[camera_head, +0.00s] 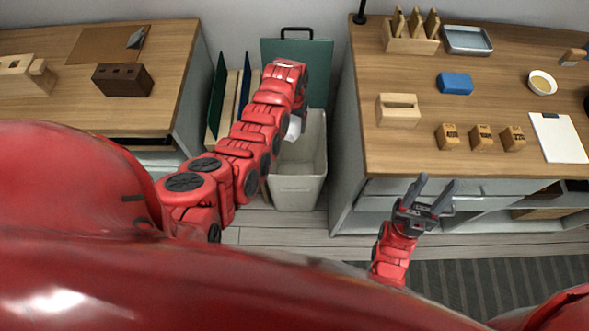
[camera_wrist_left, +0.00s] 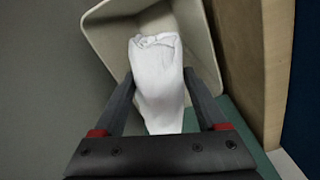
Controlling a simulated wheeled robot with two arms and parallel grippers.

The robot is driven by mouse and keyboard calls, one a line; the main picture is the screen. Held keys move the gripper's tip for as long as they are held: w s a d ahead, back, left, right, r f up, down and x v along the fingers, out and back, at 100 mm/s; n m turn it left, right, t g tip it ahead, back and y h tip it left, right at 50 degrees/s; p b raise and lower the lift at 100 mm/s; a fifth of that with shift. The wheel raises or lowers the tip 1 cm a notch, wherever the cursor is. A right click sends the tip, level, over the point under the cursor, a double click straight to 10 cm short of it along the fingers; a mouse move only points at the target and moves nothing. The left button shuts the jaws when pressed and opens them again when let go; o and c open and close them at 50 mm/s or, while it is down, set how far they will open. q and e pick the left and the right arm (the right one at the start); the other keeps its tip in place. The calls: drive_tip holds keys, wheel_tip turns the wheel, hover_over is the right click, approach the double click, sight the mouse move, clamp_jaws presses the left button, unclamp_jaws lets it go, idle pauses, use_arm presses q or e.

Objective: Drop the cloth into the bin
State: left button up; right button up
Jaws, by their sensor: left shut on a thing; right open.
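The white cloth (camera_wrist_left: 158,85) hangs from my left gripper (camera_wrist_left: 165,92), which is shut on it. In the head view a small part of the cloth (camera_head: 294,127) shows below the end of my left arm, at the mouth of the bin; the left fingers are hidden there. The pale bin (camera_head: 298,192) stands on the floor between the two benches. In the left wrist view the bin's rim (camera_wrist_left: 97,38) surrounds the upper part of the cloth. My right gripper (camera_head: 432,190) is open and empty in front of the right bench.
The right bench (camera_head: 440,165) carries wooden blocks, a blue block (camera_head: 454,83), a white bowl (camera_head: 542,83) and a clipboard (camera_head: 558,138). The left bench (camera_head: 60,115) holds a dark holed block (camera_head: 122,80). A green board (camera_head: 318,75) and upright panels stand behind and beside the bin.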

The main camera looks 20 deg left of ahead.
use_arm(q)
drive_tip(key=shift+w+a+f+n+b, duration=0.45)
drive_tip(key=shift+a+f, duration=0.1)
drive_tip(key=shift+a, duration=0.15)
drive_tip(key=shift+a+f, duration=0.1)
drive_tip(key=shift+f, duration=0.15)
wheel_tip(320, 180, down, 5)
drive_tip(key=b, duration=0.4)
drive_tip(key=shift+f+b, duration=0.2)
drive_tip(key=shift+b, duration=0.1)
drive_tip(key=o, duration=1.2)
drive_tip(key=shift+o, duration=0.2)
